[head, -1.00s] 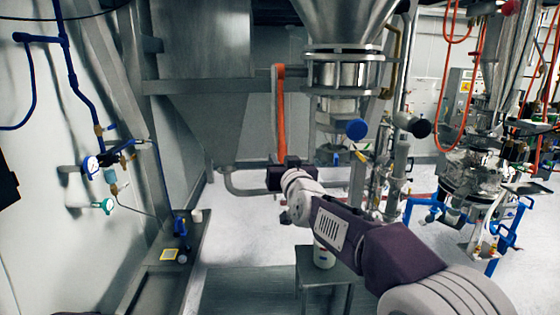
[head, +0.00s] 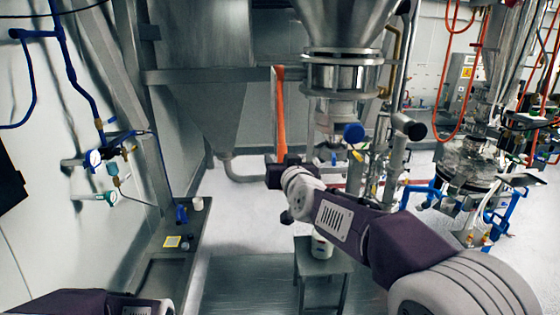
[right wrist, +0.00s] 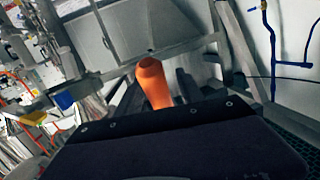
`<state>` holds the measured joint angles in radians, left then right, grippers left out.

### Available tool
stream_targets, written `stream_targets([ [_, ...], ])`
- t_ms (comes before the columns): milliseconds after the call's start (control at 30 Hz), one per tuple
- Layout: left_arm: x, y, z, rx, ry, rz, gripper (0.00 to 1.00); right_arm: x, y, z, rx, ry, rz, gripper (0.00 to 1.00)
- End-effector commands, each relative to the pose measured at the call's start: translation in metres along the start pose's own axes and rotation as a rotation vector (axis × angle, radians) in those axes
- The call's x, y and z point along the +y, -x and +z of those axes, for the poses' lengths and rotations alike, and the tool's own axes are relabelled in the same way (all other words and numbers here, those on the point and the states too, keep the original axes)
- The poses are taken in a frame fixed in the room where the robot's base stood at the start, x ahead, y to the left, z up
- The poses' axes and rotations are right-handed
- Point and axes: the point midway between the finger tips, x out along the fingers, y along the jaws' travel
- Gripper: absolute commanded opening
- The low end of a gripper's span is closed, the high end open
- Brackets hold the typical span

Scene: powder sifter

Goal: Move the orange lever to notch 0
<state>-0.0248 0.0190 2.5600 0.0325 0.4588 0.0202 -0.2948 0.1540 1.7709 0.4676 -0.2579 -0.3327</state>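The orange lever (head: 280,112) is a long, upright bar left of the steel valve section under the hopper. Its lower end meets my right gripper (head: 278,172) in the head view. In the right wrist view the orange lever (right wrist: 153,84) stands just beyond the dark gripper body, with dark finger shapes (right wrist: 158,92) on either side of it. Whether the fingers press on it cannot be told. The notches and their numbers cannot be made out. My left gripper is out of view; only part of my left arm shows at the lower left.
A steel hopper (head: 345,22) hangs above, with a blue knob (head: 354,132) and a black knob (head: 415,130) right of the lever. A small grey table (head: 325,264) with a white container (head: 321,246) stands below my right arm. Blue pipes (head: 85,100) line the left wall.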

Motion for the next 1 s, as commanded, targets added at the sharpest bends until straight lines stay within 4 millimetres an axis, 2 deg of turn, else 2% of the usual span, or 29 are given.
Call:
stream_targets([
  [167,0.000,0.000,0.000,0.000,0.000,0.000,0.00,0.000,0.001,0.000,0.000,0.000,0.000,0.45],
  [267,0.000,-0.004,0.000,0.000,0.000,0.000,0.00,0.000,0.008,0.000,0.002,-0.001,0.000,0.45],
  [467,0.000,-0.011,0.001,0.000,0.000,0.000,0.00,0.000,0.046,0.001,0.003,-0.002,-0.001,0.45],
  [700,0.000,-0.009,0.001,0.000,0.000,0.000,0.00,-0.001,0.084,-0.001,0.002,0.000,-0.001,0.45],
  [1000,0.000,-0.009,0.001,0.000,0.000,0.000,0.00,0.000,0.091,0.000,0.000,0.000,0.000,0.45],
])
